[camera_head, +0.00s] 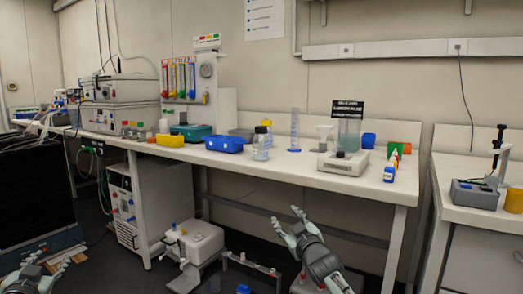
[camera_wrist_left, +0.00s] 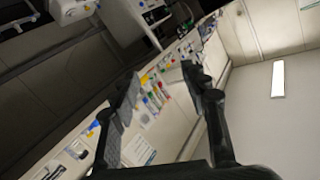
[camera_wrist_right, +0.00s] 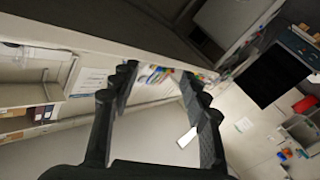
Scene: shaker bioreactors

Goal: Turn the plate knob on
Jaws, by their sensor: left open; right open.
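The plate (camera_head: 344,163) is a low, pale stirring hotplate on the long bench, right of the middle in the head view. A clear beaker (camera_head: 348,134) stands on it. A small dark round part (camera_head: 340,155) at its front may be the knob; its setting is too small to read. My right gripper (camera_head: 291,218) is open and empty, below the bench front and lower left of the plate. It also shows in the right wrist view (camera_wrist_right: 158,75). My left gripper (camera_head: 46,268) is open and empty at the lower left, far from the plate. It also shows in the left wrist view (camera_wrist_left: 160,82).
A blue tray (camera_head: 225,144), a clear bottle (camera_head: 261,145) and a measuring cylinder (camera_head: 294,130) stand left of the plate. The bench's front edge (camera_head: 300,181) lies above my right gripper. White equipment (camera_head: 194,241) stands below the bench.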

